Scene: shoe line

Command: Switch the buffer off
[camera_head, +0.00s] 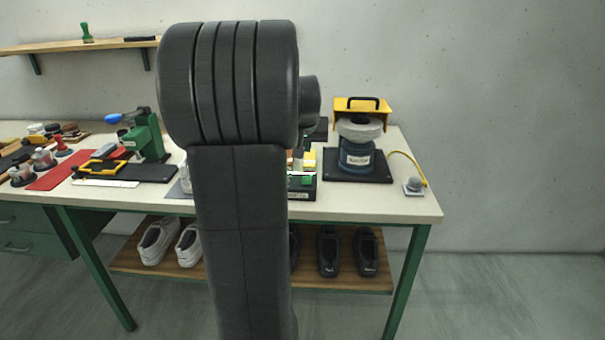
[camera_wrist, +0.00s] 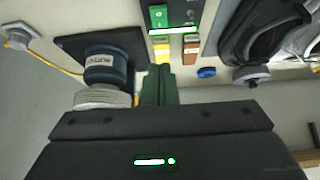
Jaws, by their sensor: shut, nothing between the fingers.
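The buffer (camera_head: 357,155) is a blue drum with a white label and a pale round pad on top. It stands on a black base (camera_head: 376,175) on the right part of the bench, and also shows in the wrist view (camera_wrist: 107,68). A small black switch box (camera_head: 301,194) with a green button stands left of it, partly hidden by my arm. In the wrist view its green button (camera_wrist: 158,16) and a lit strip (camera_wrist: 174,31) show at the top. My gripper (camera_wrist: 160,69) is shut and empty, its fingers pointing toward the box and apart from it.
A yellow cover with a black handle (camera_head: 362,105) stands behind the buffer. A grey knob with a yellow cable (camera_head: 414,185) is at the bench's right end. Yellow (camera_wrist: 162,51) and brown (camera_wrist: 190,52) blocks lie near my fingertips. Shoes stand on the shelf below (camera_head: 328,251).

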